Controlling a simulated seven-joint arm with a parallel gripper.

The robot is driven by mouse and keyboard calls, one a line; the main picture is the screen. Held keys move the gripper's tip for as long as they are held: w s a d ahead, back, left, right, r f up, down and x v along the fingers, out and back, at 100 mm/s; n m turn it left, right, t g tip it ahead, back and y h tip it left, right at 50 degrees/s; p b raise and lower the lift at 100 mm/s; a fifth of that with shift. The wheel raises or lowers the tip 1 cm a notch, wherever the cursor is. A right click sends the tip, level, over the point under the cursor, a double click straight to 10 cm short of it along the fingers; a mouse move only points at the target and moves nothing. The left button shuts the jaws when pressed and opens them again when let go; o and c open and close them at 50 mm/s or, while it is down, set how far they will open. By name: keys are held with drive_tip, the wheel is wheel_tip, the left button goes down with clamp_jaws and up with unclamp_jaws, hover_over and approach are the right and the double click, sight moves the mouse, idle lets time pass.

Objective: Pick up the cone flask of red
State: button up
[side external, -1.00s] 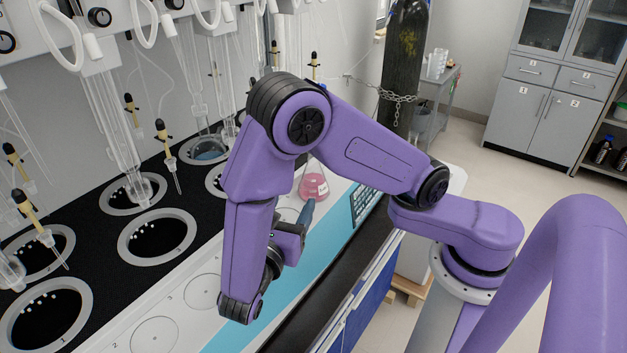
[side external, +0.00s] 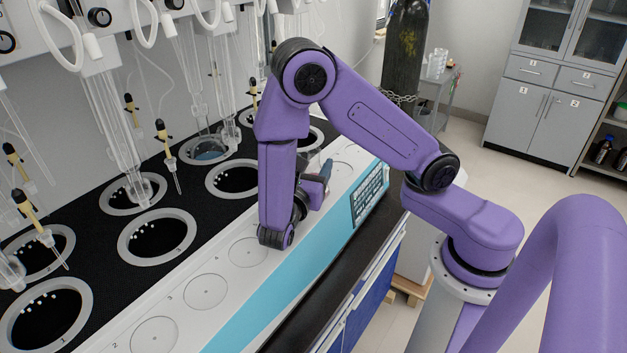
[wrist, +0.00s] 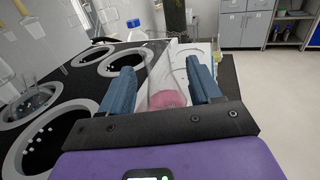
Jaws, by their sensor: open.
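The cone flask of red (wrist: 168,98) shows in the wrist view as clear glass with pink-red liquid low in it. In the picture it lies between the two blue-grey fingers of my gripper (wrist: 160,66). The fingers are spread apart, with visible room on both sides of the flask. In the side view my gripper (side external: 323,175) is low over the white ledge, partly behind my arm. The flask is hidden there. I cannot tell how deep between the fingers it stands.
The black distiller top with round wells (side external: 157,236) lies left of my arm. Glass tubes (side external: 118,140) hang above it. A control panel (side external: 369,194) is right of my gripper. A blue-capped bottle (wrist: 133,26) shows ahead. The white ledge's numbered circles (side external: 206,291) are bare.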

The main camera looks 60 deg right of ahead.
drive_tip(key=shift+x, duration=1.1)
clamp_jaws()
drive_tip(key=shift+r, duration=0.15)
